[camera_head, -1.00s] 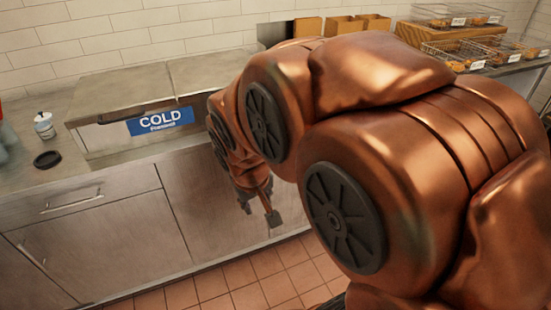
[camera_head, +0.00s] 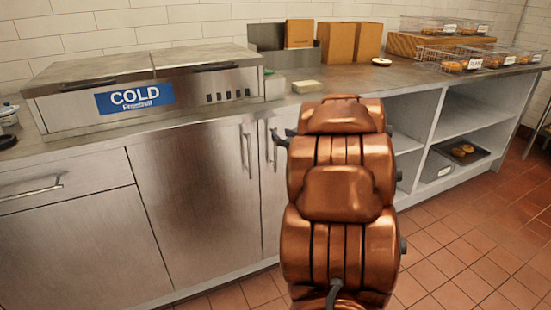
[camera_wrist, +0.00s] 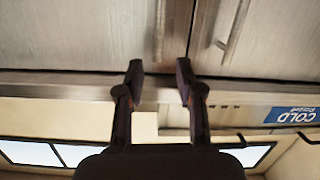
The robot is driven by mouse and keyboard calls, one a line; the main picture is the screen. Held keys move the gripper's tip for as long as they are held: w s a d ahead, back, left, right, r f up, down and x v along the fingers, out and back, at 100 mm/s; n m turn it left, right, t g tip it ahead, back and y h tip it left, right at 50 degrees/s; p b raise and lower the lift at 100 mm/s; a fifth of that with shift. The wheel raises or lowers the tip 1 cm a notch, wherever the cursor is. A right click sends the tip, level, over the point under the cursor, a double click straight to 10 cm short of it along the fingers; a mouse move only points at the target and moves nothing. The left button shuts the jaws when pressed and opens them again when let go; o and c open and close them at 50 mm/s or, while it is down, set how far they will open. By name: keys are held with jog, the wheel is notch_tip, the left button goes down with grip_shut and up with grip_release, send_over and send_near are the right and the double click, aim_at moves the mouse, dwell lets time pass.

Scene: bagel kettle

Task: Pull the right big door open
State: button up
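The right big door (camera_head: 270,205) is brushed metal and looks closed; my arm covers much of it in the head view. It also shows in the wrist view (camera_wrist: 90,30). Its vertical bar handle (camera_wrist: 159,30) lines up between my fingers in the wrist view, beyond the tips. My gripper (camera_wrist: 159,72) is open and empty, its two dark fingers apart. In the head view only a dark part of the gripper (camera_head: 280,139) shows near the handle, the rest behind my arm. I cannot tell the exact distance to the handle.
The left big door (camera_head: 200,200) is closed, its handle (camera_head: 246,150) close beside the right one. A counter (camera_head: 340,80) with a cold unit (camera_head: 200,82) runs above. Open shelves (camera_head: 470,120) stand to the right. The tiled floor (camera_head: 450,250) is clear at right.

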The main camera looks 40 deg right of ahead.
notch_tip(320, 180, down, 4)
jog(key=s+d+f+t+y+b, duration=0.1)
jog(key=s+t+y+b, duration=0.1)
jog(key=t+b, duration=0.1)
jog(key=shift+n, duration=0.4)
jog(key=shift+w+d+r+b, duration=0.1)
jog(key=shift+w+d+b, duration=0.2)
jog(key=shift+w, duration=0.95)
jog(key=shift+w+d+r+b, duration=0.15)
jog(key=shift+w+b, duration=0.25)
jog(key=shift+w, duration=0.9)
jog(key=shift+w+d+r+b, duration=0.1)
jog(key=shift+w+b, duration=0.25)
jog(key=shift+w, duration=0.9)
grip_shut()
